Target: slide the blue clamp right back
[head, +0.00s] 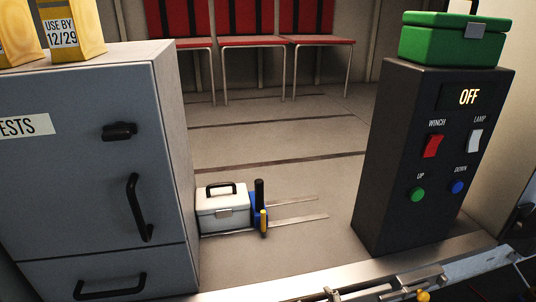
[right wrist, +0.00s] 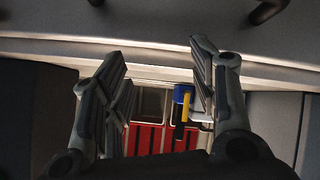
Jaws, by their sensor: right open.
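The blue clamp (head: 257,208), with a black upright post and a yellow lever, stands on the floor rails (head: 298,219) against the right side of a white case (head: 222,208). In the right wrist view the blue clamp (right wrist: 183,93) shows small and beyond my fingers, just left of the right-hand finger, with its yellow lever hanging down in the picture. My right gripper (right wrist: 160,62) is open with nothing between its fingers, and apart from the clamp. It is not clearly seen in the head view. My left gripper is in neither view.
A grey cabinet (head: 85,165) with black handles stands close left of the case. A dark control box (head: 415,220) with a green case (head: 452,40) on top stands at the right. Red seats (head: 250,25) line the back. The floor between is clear; a sill crosses in front.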

